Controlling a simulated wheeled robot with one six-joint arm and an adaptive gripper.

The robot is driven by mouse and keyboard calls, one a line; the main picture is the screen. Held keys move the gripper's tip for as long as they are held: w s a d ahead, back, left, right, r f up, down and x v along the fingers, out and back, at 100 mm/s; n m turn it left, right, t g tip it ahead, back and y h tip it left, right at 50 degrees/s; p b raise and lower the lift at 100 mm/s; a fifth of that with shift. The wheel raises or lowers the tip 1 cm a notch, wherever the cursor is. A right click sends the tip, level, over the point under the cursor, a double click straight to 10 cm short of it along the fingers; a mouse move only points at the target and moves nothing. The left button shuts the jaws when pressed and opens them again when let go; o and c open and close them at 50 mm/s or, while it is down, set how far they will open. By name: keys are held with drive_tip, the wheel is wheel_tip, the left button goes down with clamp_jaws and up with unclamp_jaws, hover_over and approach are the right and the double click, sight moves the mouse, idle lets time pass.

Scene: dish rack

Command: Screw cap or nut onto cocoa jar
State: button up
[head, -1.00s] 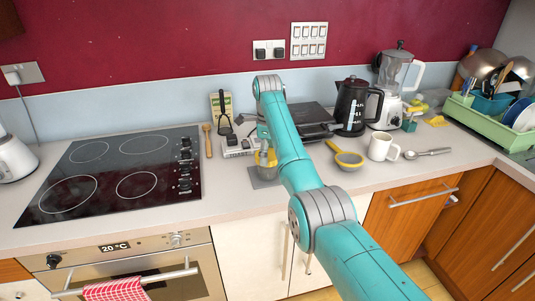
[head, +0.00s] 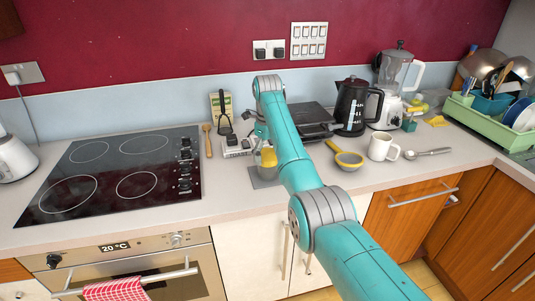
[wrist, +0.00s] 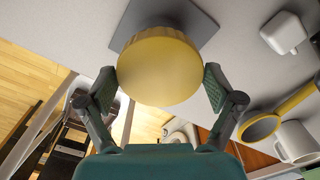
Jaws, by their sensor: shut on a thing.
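A round yellow cap (wrist: 158,65) fills the middle of the wrist view, with a finger of my gripper (wrist: 159,88) pressed to each side. My gripper is shut on the cap. In the head view the yellow cap (head: 268,157) shows just left of my teal arm, above the grey mat (head: 262,183). A pale body, probably the cocoa jar (head: 264,173), shows below it, partly hidden by my arm. In the wrist view the cap hides whatever is under it, so I cannot tell how it sits on the jar. The mat also shows there (wrist: 203,25).
A yellow-rimmed strainer (head: 347,158), a white mug (head: 381,148) and a spoon (head: 428,153) lie right of my arm. A black kettle (head: 350,107) and a blender (head: 395,85) stand behind. The hob (head: 115,175) is left. The counter front left of the mat is clear.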

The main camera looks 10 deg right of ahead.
drive_tip(key=m, duration=0.4)
drive_tip(key=o, duration=1)
drive_tip(key=shift+r, duration=0.1)
drive_tip(key=shift+r, duration=2.4)
